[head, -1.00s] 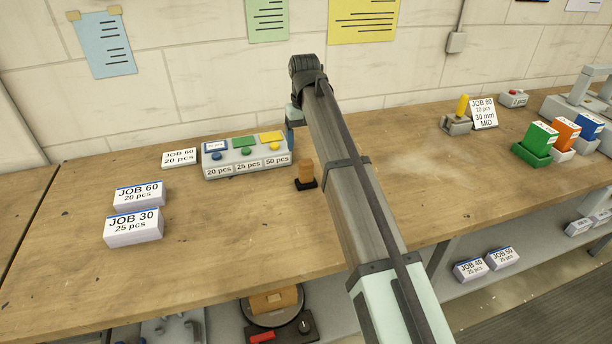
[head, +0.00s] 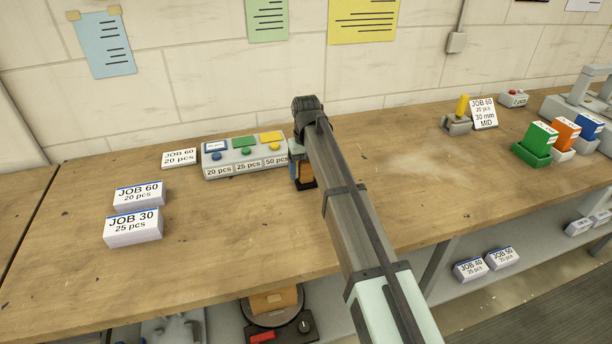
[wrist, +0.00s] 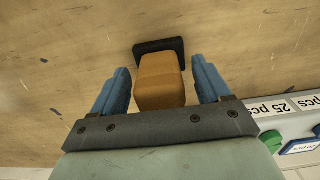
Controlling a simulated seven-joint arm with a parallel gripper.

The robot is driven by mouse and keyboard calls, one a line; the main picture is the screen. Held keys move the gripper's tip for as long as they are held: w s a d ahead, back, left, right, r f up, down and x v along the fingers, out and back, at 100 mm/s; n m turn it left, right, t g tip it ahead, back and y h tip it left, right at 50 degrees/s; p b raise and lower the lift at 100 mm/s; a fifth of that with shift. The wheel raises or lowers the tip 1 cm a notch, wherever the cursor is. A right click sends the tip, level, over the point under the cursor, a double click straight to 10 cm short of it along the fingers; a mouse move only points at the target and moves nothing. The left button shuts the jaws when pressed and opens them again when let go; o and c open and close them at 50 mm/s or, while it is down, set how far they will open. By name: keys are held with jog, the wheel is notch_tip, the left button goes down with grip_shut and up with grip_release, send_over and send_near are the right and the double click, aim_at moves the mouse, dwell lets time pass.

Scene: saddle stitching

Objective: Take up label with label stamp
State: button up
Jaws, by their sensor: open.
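The label stamp, an orange-brown wooden block on a black base, stands upright on the bench; in the wrist view its block (wrist: 160,82) lies between the two blue fingers of my gripper (wrist: 160,85). The fingers are open, with a gap on each side of the block. In the head view the stamp (head: 306,175) is partly hidden by my arm. A grey label box (head: 245,170) with blue, green and yellow labels, matching buttons and plates for 20, 25 and 50 pcs stands just left of the stamp.
A yellow-handled device (head: 458,115) and coloured holders (head: 532,153) stand to the right. The bench (head: 230,245) in front is clear.

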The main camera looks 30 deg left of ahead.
jog(key=c, duration=1.2)
notch_tip(320, 180, up, 10)
dwell(0.4)
